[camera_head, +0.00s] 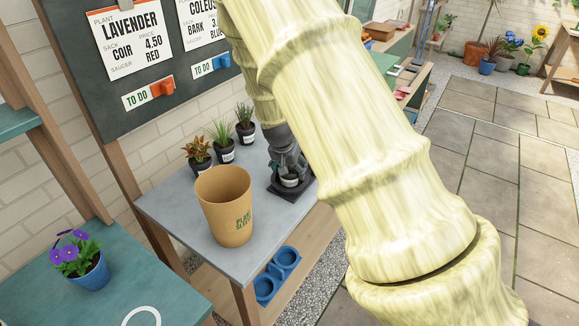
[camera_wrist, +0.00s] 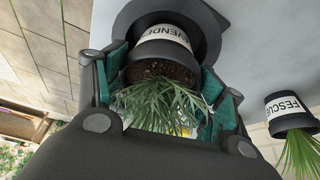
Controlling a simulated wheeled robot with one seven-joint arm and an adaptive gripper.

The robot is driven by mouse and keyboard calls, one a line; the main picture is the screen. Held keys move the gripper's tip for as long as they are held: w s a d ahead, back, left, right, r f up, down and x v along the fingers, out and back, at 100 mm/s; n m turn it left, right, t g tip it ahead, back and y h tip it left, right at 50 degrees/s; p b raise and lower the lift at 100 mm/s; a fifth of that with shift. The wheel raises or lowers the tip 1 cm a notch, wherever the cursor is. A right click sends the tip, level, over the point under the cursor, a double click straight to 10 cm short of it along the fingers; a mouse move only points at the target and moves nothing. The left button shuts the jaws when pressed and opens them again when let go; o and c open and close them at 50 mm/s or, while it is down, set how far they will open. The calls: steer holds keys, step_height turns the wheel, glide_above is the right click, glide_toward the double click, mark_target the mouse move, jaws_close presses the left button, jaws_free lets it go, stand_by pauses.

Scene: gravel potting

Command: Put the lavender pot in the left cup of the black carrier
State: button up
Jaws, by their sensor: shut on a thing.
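The lavender pot (camera_head: 290,181) is a small dark pot with a white label, on the grey table in the head view. My gripper (camera_head: 289,160) is above it, with its fingers around it. In the wrist view, my gripper (camera_wrist: 170,90) is shut on the lavender pot (camera_wrist: 163,48), pads on both sides; its label and grey-green leaves show. A black holder (camera_wrist: 207,35) lies behind the pot there, and its dark base (camera_head: 275,188) shows around the pot in the head view. It may be the black carrier; I cannot tell which cup, or whether the pot is seated.
A brown paper tub (camera_head: 225,205) stands left of my gripper. Several small potted plants stand at the table's back, including the fescue pot (camera_wrist: 288,112). A blue two-cup carrier (camera_head: 275,278) is on the lower shelf. A blue pot with purple flowers (camera_head: 85,270) stands at left.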

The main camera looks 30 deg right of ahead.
steer(key=shift+f, duration=0.1)
steer(key=o, duration=1.3)
steer(key=shift+o, duration=0.2)
steer(key=b+v, duration=0.1)
steer(key=v, duration=1.1)
steer(key=shift+b, duration=0.3)
